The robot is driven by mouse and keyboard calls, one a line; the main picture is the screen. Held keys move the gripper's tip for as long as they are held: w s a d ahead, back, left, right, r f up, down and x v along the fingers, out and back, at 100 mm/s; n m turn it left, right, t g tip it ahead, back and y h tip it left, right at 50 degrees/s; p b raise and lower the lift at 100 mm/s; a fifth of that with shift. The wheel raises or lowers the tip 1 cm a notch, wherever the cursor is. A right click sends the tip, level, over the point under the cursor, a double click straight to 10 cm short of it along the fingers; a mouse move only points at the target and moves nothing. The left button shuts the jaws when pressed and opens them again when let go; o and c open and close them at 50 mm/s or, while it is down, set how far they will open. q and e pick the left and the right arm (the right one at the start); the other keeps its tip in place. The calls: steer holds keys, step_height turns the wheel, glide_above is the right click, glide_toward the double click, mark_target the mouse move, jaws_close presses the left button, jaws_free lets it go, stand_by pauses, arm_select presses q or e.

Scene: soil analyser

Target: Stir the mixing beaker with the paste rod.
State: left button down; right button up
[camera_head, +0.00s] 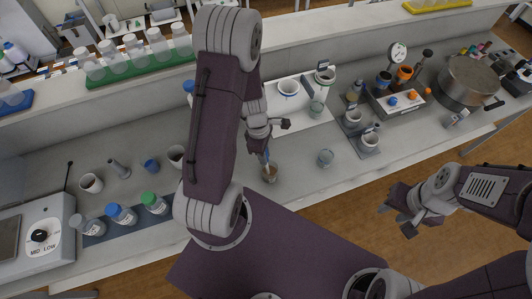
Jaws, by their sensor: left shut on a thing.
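The mixing beaker (269,176), a small cup with brown contents, stands on the bench's front part, just right of my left arm. My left gripper (263,147) is above it and shut on the paste rod (266,158), a thin bluish stick. The rod points down to the beaker's mouth; its lower tip is hard to make out, so I cannot tell how deep it reaches. My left arm hides part of the bench behind it. My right gripper (399,218) is empty, its fingers apart, out over the floor in front of the bench.
A white tray (305,118) with vessels lies behind. Capped bottles (121,215) and a hot plate (38,238) are at left. A large metal pot (468,82) is at far right.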

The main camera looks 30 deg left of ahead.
arm_select(q)
steer(key=shift+w+d, duration=0.1)
steer(key=shift+w, duration=0.2)
steer(key=r+p, duration=0.3)
steer(key=a+r+p, duration=0.1)
steer(key=r+p, duration=0.1)
steer(key=p, duration=0.1)
steer(key=r+p, duration=0.3)
steer(key=shift+a+r, duration=0.15)
steer(key=shift+r, duration=0.15)
steer(key=shift+f, duration=0.1)
steer(key=shift+w, duration=0.1)
